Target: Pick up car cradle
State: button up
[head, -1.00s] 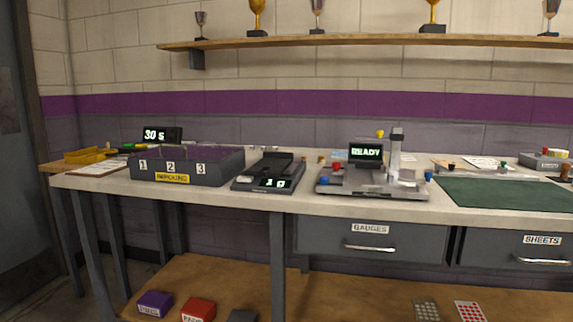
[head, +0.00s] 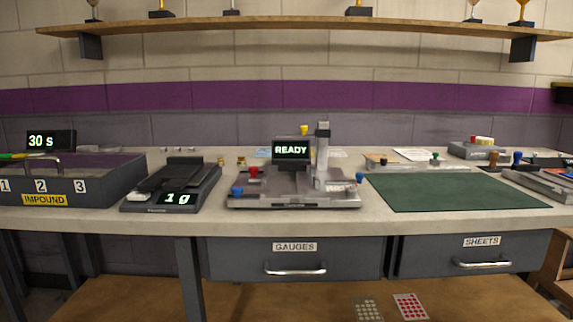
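No object is labelled as the car cradle, and I cannot tell for sure which one it is. A dark scale (head: 143,208) with a lit display stands on the bench, left of centre. A dark block-like piece (head: 186,161) sits on top of it. A grey gauge fixture (head: 290,200) with a READY screen (head: 291,150), a post and red and blue knobs stands at the centre. My gripper is not in view.
A grey IMPOUND box (head: 100,190) with numbered bays is at the left. A green mat (head: 450,192) lies to the right, with small tools behind it. GAUGES (head: 295,262) and SHEETS (head: 475,257) drawers are shut below. A trophy shelf (head: 300,27) runs above.

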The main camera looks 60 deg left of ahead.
aim_at(179, 171)
jog(key=z, duration=1.1)
jog(key=k, duration=2.2)
jog(key=u, duration=0.8)
